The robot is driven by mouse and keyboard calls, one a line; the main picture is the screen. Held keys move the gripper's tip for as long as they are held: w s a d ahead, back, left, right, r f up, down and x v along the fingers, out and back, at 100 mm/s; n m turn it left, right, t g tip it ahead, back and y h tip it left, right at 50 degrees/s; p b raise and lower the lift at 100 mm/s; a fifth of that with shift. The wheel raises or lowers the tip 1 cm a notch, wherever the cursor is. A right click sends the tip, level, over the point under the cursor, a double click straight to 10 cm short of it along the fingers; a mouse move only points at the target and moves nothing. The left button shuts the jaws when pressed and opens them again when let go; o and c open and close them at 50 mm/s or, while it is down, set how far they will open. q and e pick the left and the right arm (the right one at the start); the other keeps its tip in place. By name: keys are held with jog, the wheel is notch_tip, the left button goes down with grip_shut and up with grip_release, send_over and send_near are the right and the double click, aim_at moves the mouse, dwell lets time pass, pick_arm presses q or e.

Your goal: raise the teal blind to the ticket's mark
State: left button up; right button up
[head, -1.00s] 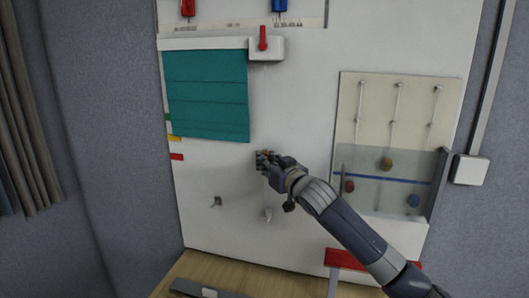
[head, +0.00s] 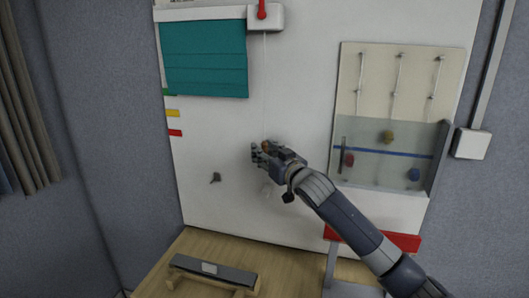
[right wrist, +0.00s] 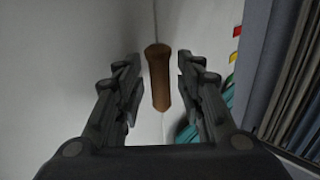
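The teal blind (head: 205,58) hangs at the upper left of the white board. Its lower edge is near the green mark (head: 168,92), above the yellow mark (head: 172,113) and the red mark (head: 175,132). A thin cord (head: 265,90) drops from the white box with a red lever (head: 262,9). My right gripper (head: 260,152) is at the cord's lower end. In the right wrist view the brown cord handle (right wrist: 159,78) stands between its fingers (right wrist: 159,85), with gaps on both sides. My left gripper is out of view. I see no readable ticket.
A pale panel with a clear front (head: 385,155) and coloured knobs is on the right. A small hook (head: 215,178) is below the marks. A red-topped stand (head: 400,241) is at lower right.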

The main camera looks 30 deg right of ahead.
dwell(0.3)
jog(key=s, duration=1.2)
jog(key=shift+a, duration=0.45)
